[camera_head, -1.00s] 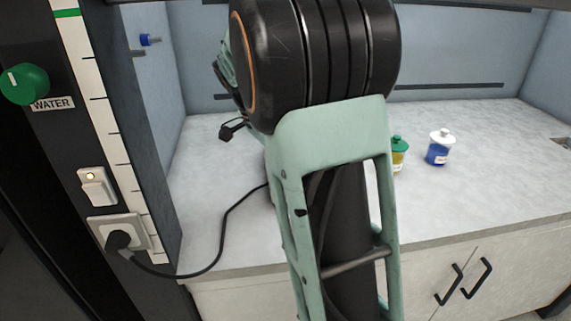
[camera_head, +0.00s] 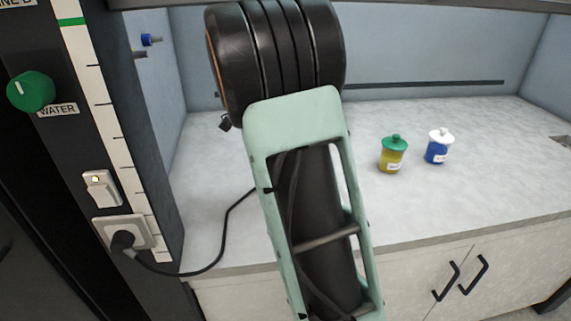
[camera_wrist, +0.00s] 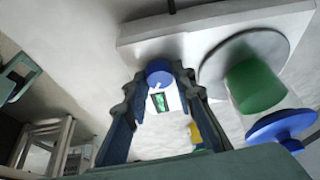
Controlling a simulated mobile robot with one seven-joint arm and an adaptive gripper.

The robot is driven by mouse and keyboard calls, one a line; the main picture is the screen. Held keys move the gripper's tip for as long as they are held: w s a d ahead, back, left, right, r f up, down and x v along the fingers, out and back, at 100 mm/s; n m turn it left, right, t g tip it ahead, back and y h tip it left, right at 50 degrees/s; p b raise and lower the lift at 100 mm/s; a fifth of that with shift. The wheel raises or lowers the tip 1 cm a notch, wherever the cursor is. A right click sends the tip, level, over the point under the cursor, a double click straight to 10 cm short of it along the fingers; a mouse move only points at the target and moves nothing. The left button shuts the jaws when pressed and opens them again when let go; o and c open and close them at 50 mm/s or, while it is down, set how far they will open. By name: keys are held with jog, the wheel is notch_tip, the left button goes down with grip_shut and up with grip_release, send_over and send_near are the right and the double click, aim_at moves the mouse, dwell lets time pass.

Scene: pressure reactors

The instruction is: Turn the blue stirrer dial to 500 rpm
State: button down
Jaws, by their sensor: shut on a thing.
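In the wrist view the blue stirrer dial (camera_wrist: 159,68) sits on the front of a white stirrer (camera_wrist: 135,35). My gripper (camera_wrist: 160,76) has its two fingers around the dial, shut on it from both sides. A small dark display with green signs (camera_wrist: 160,102) shows between the fingers; its reading is too small to make out. A round grey plate (camera_wrist: 228,52) on the stirrer bears a green vessel (camera_wrist: 255,85). In the head view my arm hides the stirrer, the dial and my gripper.
On the bench (camera_head: 450,190) stand a yellow jar with a green lid (camera_head: 393,157) and a blue jar with a white lid (camera_head: 437,148). A black cable (camera_head: 222,245) runs from the left wall socket (camera_head: 105,232) behind my arm.

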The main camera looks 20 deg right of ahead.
jog(key=c, duration=1.6)
grip_release()
jog(key=shift+r, duration=0.1)
jog(key=shift+w+a+r, duration=0.1)
jog(key=shift+a+r, duration=0.05)
jog(key=shift+r, duration=0.1)
jog(key=v, duration=0.4)
jog(key=shift+a+r, duration=0.25)
jog(key=shift+r, duration=0.1)
jog(key=w+a, duration=0.2)
jog(key=a, duration=0.9)
jog(key=shift+w+a+f, duration=0.2)
jog(key=shift+w+f, duration=0.05)
jog(key=shift+w, duration=0.05)
